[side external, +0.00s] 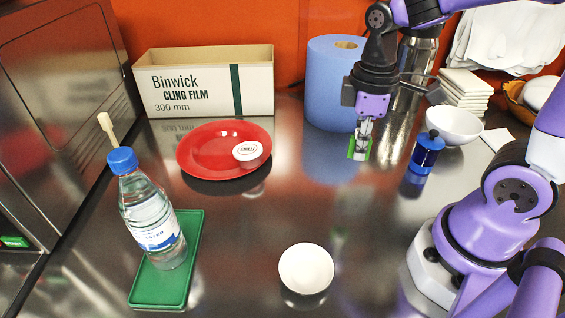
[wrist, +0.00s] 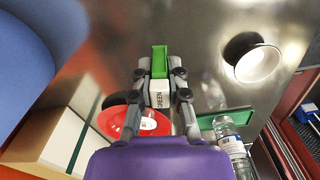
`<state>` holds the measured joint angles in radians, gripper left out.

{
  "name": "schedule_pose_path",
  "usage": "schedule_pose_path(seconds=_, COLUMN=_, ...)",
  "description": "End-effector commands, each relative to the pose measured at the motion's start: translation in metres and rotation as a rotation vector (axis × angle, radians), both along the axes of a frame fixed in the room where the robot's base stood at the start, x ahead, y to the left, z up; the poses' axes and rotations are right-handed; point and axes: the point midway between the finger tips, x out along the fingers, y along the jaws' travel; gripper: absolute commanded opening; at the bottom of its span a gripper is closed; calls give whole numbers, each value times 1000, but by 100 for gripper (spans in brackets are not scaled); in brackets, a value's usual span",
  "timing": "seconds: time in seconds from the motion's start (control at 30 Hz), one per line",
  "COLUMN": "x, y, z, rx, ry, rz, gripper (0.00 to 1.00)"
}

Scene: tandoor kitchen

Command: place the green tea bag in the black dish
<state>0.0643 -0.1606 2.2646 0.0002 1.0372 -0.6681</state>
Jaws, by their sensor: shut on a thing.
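The green tea bag (side external: 359,150) is a small packet with green sides and a white face; the wrist view shows it (wrist: 159,58) with the word GREEN on the white part. My gripper (side external: 364,132) is shut on it, with one finger on each side, as the wrist view also shows (wrist: 159,80). It holds the bag above the steel counter, in front of the blue paper roll and left of the small blue jar. I cannot make out a black dish in either view; the dark shapes under the red plate and the white bowl look like shadows or reflections.
A red plate (side external: 205,155) bears a round white piece (side external: 247,151). A white bowl (side external: 306,268) stands at front centre. A water bottle (side external: 150,215) stands on a green tray (side external: 155,290). The blue roll (side external: 330,85), blue jar (side external: 427,152) and another white bowl (side external: 453,124) stand behind. Mid-counter is clear.

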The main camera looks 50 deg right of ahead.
Motion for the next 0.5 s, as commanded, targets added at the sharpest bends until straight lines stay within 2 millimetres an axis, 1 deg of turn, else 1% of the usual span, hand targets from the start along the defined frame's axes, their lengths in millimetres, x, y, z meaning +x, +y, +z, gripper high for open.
schedule_pose_path(seconds=0.17, x=3, y=44, z=0, rx=0, ry=1, rz=51, gripper=1)
schedule_pose_path(seconds=0.27, x=0, y=80, z=-4, rx=-1, ry=2, rz=89, gripper=1)
schedule_pose_path(seconds=0.3, x=-3, y=94, z=-5, rx=-1, ry=2, rz=103, gripper=1)
schedule_pose_path(seconds=0.4, x=-13, y=127, z=-9, rx=-1, ry=1, rz=135, gripper=1)
schedule_pose_path(seconds=0.5, x=-25, y=153, z=-12, rx=-1, ry=0, rz=160, gripper=1)
